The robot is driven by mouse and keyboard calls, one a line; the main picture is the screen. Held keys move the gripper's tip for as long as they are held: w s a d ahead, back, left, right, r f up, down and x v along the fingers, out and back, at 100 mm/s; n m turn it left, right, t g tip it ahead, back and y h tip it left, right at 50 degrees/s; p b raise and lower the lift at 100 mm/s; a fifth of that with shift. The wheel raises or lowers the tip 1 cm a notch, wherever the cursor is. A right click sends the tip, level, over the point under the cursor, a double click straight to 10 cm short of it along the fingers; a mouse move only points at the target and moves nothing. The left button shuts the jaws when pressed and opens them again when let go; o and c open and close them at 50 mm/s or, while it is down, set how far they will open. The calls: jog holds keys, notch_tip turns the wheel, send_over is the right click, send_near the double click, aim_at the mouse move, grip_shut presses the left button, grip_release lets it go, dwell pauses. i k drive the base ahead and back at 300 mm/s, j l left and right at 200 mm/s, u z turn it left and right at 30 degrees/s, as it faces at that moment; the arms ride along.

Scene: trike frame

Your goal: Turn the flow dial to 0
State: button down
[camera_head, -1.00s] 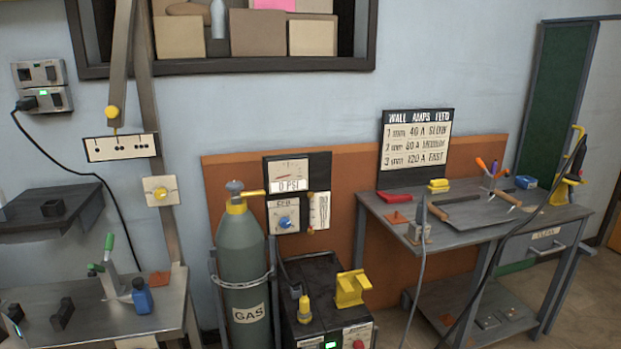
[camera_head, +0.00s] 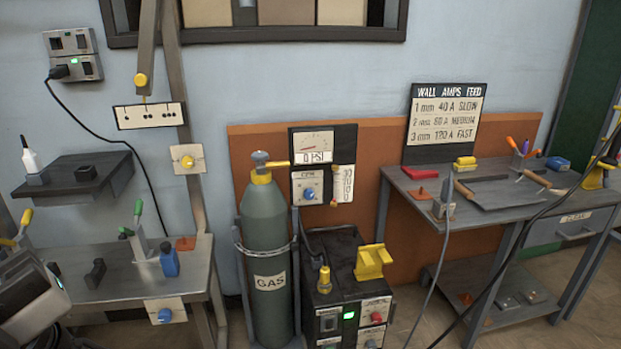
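The flow dial is most likely the blue knob (camera_head: 309,193) on a white plate on the gauge panel, right of the gas bottle's top. The small lettering above it and its exact setting are too small to read. Above it, a gauge (camera_head: 312,141) has a display reading 0 PSI. A white scale tube (camera_head: 342,184) stands beside the knob. The green-grey gas bottle (camera_head: 268,222) stands just left of the panel, with a yellow-collared valve (camera_head: 262,170) on top.
A black welding unit (camera_head: 345,285) with a yellow bracket (camera_head: 373,262) stands below the panel. A metal bench (camera_head: 120,290) is at left, with another blue knob (camera_head: 164,315) on its front. A worktable (camera_head: 400,183) stands at right. A grey object (camera_head: 30,295) fills the lower left corner.

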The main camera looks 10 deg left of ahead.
aim_at(309, 194)
jog(key=i+j+z, duration=0.55)
jog(key=j, duration=0.25)
jog(key=i, duration=0.1)
